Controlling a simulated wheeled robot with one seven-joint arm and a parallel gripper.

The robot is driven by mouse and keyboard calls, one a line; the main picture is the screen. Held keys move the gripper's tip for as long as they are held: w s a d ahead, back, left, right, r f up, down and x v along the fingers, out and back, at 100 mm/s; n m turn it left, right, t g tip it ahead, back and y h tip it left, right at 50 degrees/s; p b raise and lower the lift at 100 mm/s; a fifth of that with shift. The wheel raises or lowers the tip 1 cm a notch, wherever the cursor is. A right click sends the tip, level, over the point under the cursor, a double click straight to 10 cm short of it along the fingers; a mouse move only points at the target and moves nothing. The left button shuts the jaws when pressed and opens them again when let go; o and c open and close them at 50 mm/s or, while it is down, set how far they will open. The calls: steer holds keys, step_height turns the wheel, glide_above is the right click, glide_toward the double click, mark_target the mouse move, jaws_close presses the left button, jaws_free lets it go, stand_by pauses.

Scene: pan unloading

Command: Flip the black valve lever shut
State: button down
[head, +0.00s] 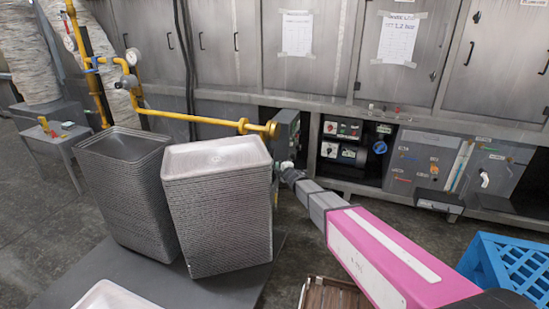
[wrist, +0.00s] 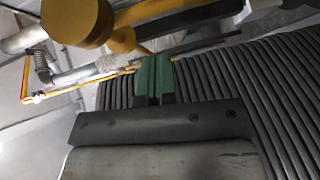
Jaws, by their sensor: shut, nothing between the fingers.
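In the head view my arm reaches in from the lower right, and its far end is beside the right edge of the front tray stack (head: 218,215); I cannot make out the fingers there. In the wrist view my gripper (wrist: 154,78) shows green fingers, shut with nothing between them. The ribbed tray sides (wrist: 215,85) fill the view behind it. A yellow pipe (head: 190,117) runs behind the stacks to a round flange (head: 272,130). A dark valve part (head: 129,82) sits on the yellow pipework at left. I cannot tell for certain which part is the black valve lever.
A second, darker tray stack (head: 110,180) stands to the left. Grey cabinets (head: 225,45) and an open control bay line the back. A blue crate (head: 510,265) is at the lower right. Bare floor (head: 40,210) shows at left.

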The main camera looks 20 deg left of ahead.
glide_toward(273, 155)
steer(key=w+a, duration=0.1)
steer(key=a, duration=0.1)
steer(key=w+a, duration=0.1)
steer(key=w, duration=0.1)
steer(key=w+a, duration=0.1)
steer(key=a, duration=0.1)
steer(key=shift+w+a+r, duration=0.25)
steer(key=shift+a+r, duration=0.05)
steer(key=shift+r, duration=0.05)
steer(key=shift+w, duration=0.3)
